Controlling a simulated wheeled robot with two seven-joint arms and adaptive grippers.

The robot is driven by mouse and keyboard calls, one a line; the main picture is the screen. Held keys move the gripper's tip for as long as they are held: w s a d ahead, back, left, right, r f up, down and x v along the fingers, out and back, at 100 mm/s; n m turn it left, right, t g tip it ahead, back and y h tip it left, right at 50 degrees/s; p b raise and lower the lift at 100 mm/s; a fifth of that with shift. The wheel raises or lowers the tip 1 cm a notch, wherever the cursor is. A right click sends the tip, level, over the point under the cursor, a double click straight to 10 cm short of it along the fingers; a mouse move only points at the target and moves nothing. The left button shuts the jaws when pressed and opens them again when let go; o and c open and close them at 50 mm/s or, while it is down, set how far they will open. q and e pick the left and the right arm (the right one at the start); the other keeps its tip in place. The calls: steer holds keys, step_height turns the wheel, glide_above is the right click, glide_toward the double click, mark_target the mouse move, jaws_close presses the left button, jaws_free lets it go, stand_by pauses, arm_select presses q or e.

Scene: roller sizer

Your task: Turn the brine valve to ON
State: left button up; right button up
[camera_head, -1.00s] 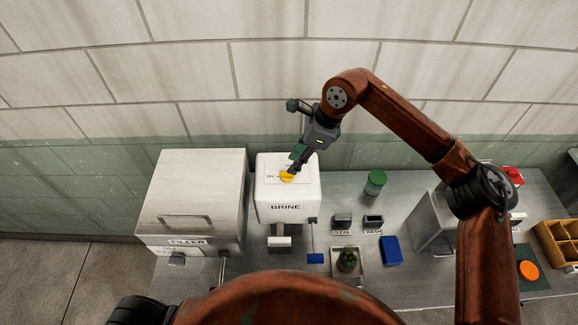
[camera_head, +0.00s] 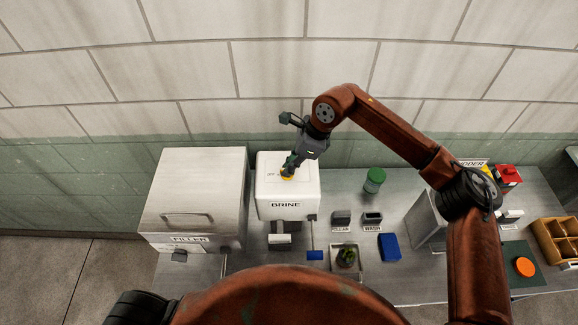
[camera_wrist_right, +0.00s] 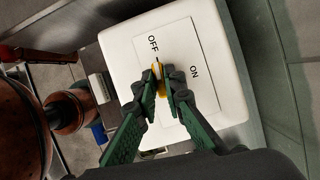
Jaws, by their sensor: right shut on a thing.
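The white BRINE box (camera_head: 287,206) stands against the wall with a yellow valve knob (camera_head: 287,178) on its top. In the right wrist view, the knob (camera_wrist_right: 157,72) sits on a white plate (camera_wrist_right: 194,47) marked OFF and ON. A thin dark pointer line at the knob points toward the OFF side. My right gripper (camera_head: 289,170) comes down over the knob. Its green-padded fingers (camera_wrist_right: 162,82) are shut on the knob from both sides and hide much of it. My left gripper is not in view.
A grey FILLER box (camera_head: 200,190) stands close at the left of the BRINE box.

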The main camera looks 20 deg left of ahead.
jaws_close()
steer(key=shift+f+m+b, duration=0.1)
steer(key=shift+m+b, duration=0.4)
steer(key=shift+b, duration=0.35)
steer(key=m+t+b, duration=0.2)
steer(key=m+b, duration=0.3)
steer(key=b, duration=0.1)
steer(key=m+t+h+b, duration=0.1)
steer(key=m+t+b, duration=0.1)
steer(key=m+b, duration=0.4)
steer(key=shift+s+a+b, duration=0.15)
steer(key=shift+s+b, duration=0.05)
steer(key=shift+b, duration=0.55)
steer(key=m+h+b, duration=0.1)
steer(key=m, duration=0.1)
steer(key=shift+m+t+b, duration=0.35)
steer(key=shift+m+t, duration=0.05)
steer(key=shift+s+a+m+h+b, duration=0.1)
steer(key=shift+m+h+b, duration=0.65)
steer(key=shift+m, duration=0.75)
steer(key=shift+r+t, duration=0.2)
steer(key=shift+t, duration=0.1)
steer(key=o, duration=0.7)
jaws_free()
steer(key=shift+c, duration=0.2)
steer(key=shift+f, duration=0.1)
